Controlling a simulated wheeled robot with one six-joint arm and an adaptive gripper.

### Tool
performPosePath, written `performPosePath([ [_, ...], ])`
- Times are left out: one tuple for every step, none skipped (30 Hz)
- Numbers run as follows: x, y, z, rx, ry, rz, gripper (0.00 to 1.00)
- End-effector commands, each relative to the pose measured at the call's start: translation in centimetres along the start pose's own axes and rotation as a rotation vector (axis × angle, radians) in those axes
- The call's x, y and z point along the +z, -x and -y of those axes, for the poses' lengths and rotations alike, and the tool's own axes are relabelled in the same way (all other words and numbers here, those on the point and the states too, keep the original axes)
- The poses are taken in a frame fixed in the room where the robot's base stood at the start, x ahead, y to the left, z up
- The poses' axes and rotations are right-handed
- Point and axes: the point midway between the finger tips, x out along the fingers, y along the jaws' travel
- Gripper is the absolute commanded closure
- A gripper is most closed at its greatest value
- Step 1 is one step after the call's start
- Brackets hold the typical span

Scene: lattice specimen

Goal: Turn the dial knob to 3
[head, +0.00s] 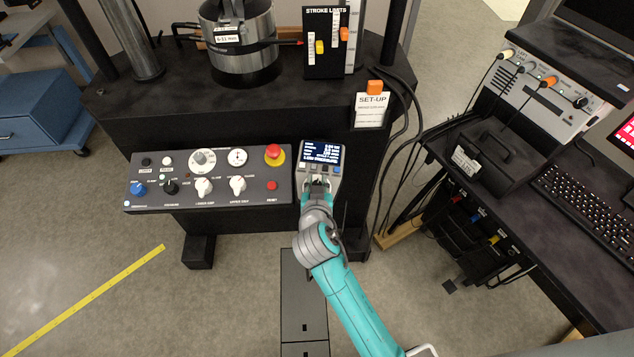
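A sloped grey control panel (230,203) on the front of a black machine carries several knobs. A round silver-grey dial (202,156) is at its upper middle, with a white-faced dial (237,157) to the right. A blue knob (138,188) and a black knob (170,187) are at the lower left, with two white handle-like knobs (204,187) right of them. Which one is the task's dial, and its setting, I cannot tell. My gripper (318,181) is at the lower part of a small display unit (321,153), right of the panel. Its finger opening and any contact are too small to tell.
A red emergency button (274,152) on yellow sits at the panel's upper right. A desk with a keyboard (588,212) is at the far right.

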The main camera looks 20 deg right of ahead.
Motion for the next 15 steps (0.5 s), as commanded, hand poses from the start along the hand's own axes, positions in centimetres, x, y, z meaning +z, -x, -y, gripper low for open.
performPosePath([
  [0.0,0.0,0.0,0.0,0.0,0.0,1.0],
  [0.0,0.0,0.0,0.0,0.0,0.0,1.0],
  [0.0,0.0,0.0,0.0,0.0,0.0,1.0],
  [0.0,0.0,0.0,0.0,0.0,0.0,1.0],
  [0.0,0.0,-0.01,-0.001,0.001,0.0,1.0],
  [0.0,0.0,-0.01,-0.002,0.002,0.0,1.0],
  [0.01,0.0,-0.02,-0.004,0.003,0.0,1.0],
  [0.01,0.01,-0.03,-0.007,0.005,0.0,1.0],
  [0.01,0.01,-0.05,-0.011,0.009,0.0,1.0],
  [0.01,0.01,-0.07,-0.016,0.013,0.0,1.0],
  [0.0,0.01,-0.07,-0.022,0.017,0.0,1.0],
  [-0.01,0.0,-0.09,-0.032,0.024,0.0,1.0],
  [-0.03,0.0,-0.12,-0.04,0.031,-0.001,1.0],
  [-0.02,-0.01,-0.13,-0.05,0.037,0.0,1.0],
  [-0.05,-0.01,-0.13,-0.065,0.049,-0.001,1.0],
])
